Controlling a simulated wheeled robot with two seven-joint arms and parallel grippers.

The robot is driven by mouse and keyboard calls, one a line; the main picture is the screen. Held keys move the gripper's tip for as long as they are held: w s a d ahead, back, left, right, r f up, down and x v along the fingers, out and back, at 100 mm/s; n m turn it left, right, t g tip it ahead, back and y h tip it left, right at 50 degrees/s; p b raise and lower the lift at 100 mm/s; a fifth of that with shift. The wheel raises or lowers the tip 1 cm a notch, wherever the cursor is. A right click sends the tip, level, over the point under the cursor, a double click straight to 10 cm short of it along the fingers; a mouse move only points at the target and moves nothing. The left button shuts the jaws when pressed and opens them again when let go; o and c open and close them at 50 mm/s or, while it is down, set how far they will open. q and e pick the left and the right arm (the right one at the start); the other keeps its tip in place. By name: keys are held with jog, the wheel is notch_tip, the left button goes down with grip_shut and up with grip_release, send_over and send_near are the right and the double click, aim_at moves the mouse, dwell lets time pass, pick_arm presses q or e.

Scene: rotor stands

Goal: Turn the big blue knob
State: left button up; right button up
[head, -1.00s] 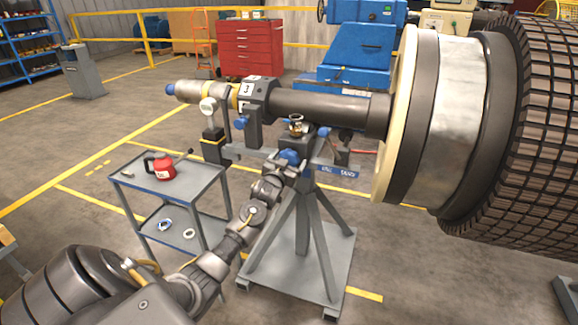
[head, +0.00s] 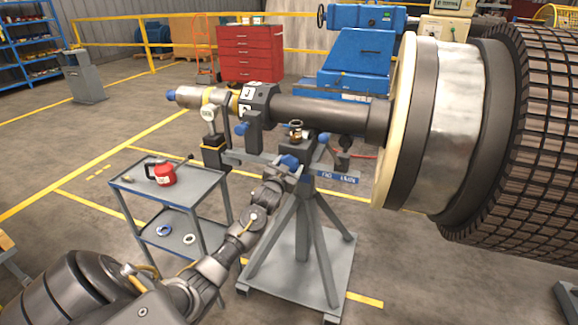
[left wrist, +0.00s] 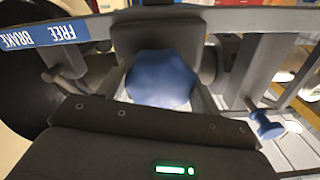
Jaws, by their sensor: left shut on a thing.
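The big blue knob (head: 289,162) is on the front of the grey rotor stand (head: 310,215), below the dark shaft (head: 325,110). My left gripper (head: 285,170) reaches it from the lower left. In the left wrist view, the lobed blue knob (left wrist: 162,78) sits between the two dark fingers of my left gripper (left wrist: 160,90), one on each side. The gripper is shut on the knob. The part of the knob behind the fingers is hidden. My right gripper is not in view.
A blue label bar (head: 338,176) runs right of the knob; a smaller blue knob (left wrist: 268,127) is nearby in the left wrist view. A two-shelf cart (head: 172,205) with a red can (head: 163,173) stands left. The large bladed rotor (head: 540,130) fills the right.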

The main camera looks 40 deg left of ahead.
pick_arm(q)
jog(key=shift+m+p, duration=0.5)
jog(key=shift+m, duration=0.7)
jog(key=shift+m+p, duration=0.3)
jog(key=shift+m, duration=0.5)
jog(key=shift+m+p, duration=0.55)
jog(key=shift+m, duration=1.15)
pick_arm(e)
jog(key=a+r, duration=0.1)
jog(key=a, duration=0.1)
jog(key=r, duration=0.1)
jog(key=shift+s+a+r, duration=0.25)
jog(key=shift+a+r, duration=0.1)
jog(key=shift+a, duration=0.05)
pick_arm(q)
jog(key=shift+m, duration=0.3)
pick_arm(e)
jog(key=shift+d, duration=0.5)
pick_arm(q)
jog(key=o, duration=1)
